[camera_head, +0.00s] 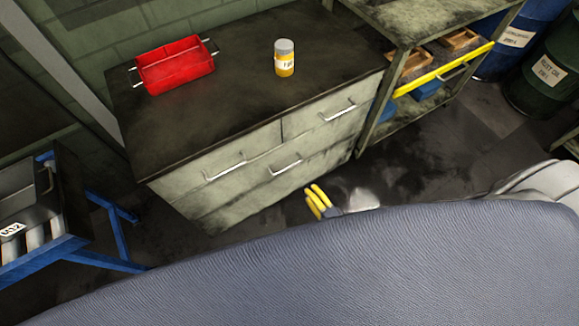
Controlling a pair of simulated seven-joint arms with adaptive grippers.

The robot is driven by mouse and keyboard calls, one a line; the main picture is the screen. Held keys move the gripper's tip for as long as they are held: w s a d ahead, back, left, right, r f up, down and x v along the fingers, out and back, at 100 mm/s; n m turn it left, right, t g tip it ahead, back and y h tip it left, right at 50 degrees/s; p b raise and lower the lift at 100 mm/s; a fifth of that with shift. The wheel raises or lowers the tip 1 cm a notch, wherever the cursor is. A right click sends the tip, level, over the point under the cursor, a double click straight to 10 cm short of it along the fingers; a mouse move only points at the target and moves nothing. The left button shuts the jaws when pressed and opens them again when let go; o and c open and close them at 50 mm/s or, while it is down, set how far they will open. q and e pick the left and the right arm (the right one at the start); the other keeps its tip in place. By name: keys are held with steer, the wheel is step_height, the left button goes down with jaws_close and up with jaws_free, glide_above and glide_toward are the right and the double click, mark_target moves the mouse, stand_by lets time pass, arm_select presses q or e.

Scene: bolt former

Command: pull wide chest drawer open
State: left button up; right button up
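The grey chest (195,188) has a dark top and pale, worn drawer fronts. Two narrower drawers sit side by side above a wide drawer (314,162), which looks shut. The wide drawer has a metal bar handle (286,167) near its middle. My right gripper (312,196) shows yellow fingers below and to the right of that handle, in front of the chest. The fingers look apart from the handle and appear to hold nothing. Their gap is too small to judge. My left gripper is not in view.
A blue-framed stand (108,224) is at the left.

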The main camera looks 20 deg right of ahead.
mark_target(289, 167)
steer(key=x, duration=1.6)
steer(key=shift+w+f, duration=0.1)
steer(key=shift+w, duration=0.15)
steer(key=shift+o, duration=0.2)
jaws_close()
